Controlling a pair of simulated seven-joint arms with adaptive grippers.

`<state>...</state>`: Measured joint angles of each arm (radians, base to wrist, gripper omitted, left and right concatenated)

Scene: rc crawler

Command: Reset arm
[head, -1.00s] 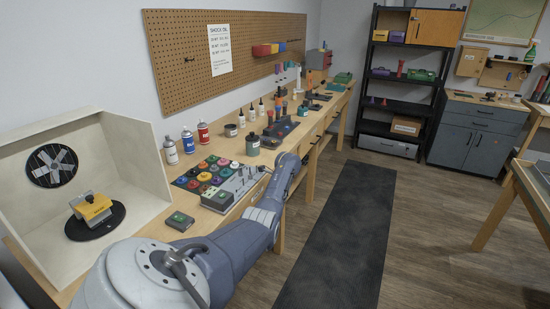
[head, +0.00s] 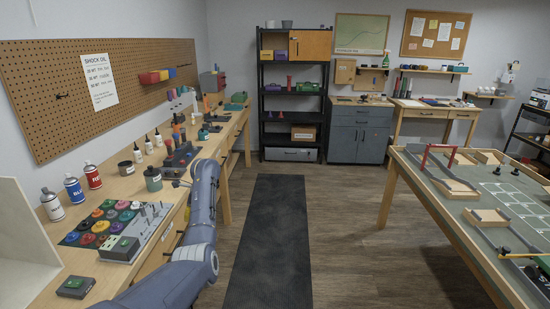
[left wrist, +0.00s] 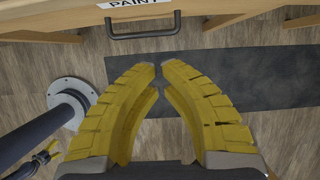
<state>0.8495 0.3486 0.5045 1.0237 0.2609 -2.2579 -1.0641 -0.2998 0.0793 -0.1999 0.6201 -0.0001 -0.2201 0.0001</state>
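My left arm (head: 203,200) rises from the bottom of the head view along the front edge of the workbench (head: 112,275). Its gripper is not clearly visible there. In the left wrist view, the yellow fingers of my left gripper (left wrist: 159,66) curve in until their tips nearly meet, with nothing seen between them. The fingers hang over the floor, in front of a drawer with a dark handle (left wrist: 143,35) and a label reading PAINT. My right gripper is in neither view.
Colored pots (head: 100,226) sit on the bench beside a grey device (head: 150,215), with spray cans (head: 74,189) behind. A dark mat (head: 270,240) lies on clear floor. A green-topped table (head: 450,215) stands at the right; a black shelf (head: 292,100) stands at the back.

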